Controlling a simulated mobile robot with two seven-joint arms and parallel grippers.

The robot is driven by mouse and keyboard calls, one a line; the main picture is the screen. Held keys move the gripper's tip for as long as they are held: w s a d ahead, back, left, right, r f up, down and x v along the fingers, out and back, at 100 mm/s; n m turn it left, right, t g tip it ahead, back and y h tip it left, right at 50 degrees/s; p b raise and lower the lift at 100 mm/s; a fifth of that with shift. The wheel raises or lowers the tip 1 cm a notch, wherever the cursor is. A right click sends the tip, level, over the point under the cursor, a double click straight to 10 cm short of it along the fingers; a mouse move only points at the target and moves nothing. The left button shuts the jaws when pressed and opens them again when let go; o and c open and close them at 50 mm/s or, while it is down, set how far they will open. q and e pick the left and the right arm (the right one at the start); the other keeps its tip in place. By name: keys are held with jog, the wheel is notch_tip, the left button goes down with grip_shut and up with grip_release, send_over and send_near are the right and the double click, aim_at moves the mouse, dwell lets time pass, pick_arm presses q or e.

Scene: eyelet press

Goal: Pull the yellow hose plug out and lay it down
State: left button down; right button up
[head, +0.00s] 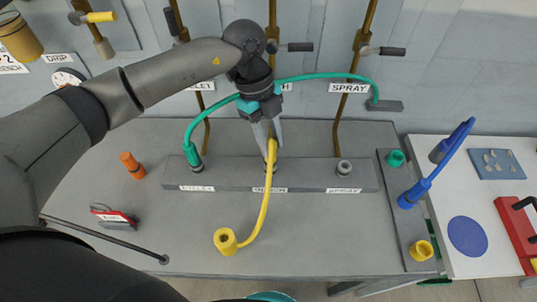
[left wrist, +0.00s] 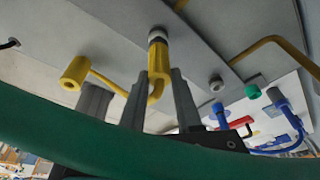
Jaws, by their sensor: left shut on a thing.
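The yellow hose plug (head: 271,152) stands upright at the middle socket of the grey socket bar (head: 310,170). In the left wrist view the plug (left wrist: 158,52) meets the pale ring of that socket (left wrist: 158,33); I cannot tell how deep it sits. My left gripper (head: 266,133) points down over the middle socket and is shut on the yellow hose plug; its fingers (left wrist: 158,77) flank it in the left wrist view. The yellow hose (head: 266,210) curves to its other, thick end (head: 225,240) on the bench. My right gripper is not in view.
A green hose (head: 300,76) loops behind my gripper, with one end in the left socket. The right socket (head: 344,167) is empty. An orange plug (head: 132,165) and a red-and-white item (head: 113,216) lie left. A side strip (head: 407,225) holds coloured pieces. The bench front (head: 330,240) is clear.

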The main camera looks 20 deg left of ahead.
pick_arm(q)
jog(key=shift+r, duration=0.1)
jog(key=shift+r+p, duration=2.65)
jog(key=shift+r, duration=0.25)
